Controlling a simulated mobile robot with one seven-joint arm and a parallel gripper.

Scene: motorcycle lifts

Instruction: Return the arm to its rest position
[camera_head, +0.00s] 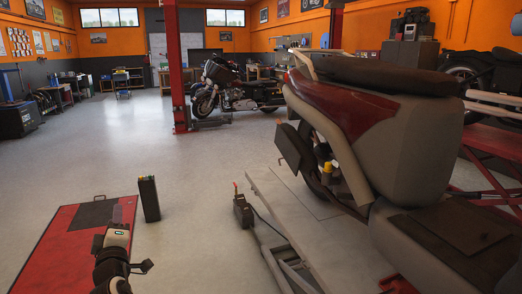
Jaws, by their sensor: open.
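My arm (111,268) rises from the bottom edge at the lower left of the head view. It is dark, with a pale grey band near its far end. My gripper (117,216) is at that end, small and dark over the red mat. It is open, and I see nothing held in it. Its fingers are hard to make out against the mat. A black upright box (149,199) stands on the floor just right of the mat, apart from my gripper.
The red and black mat (62,245) lies under my arm. A grey lift platform (300,215) with a large red and grey motorcycle (350,110) fills the right. A small dark device (243,211) stands beside the lift. A red post (176,70) and another motorcycle (235,90) are farther back. Mid-left floor is clear.

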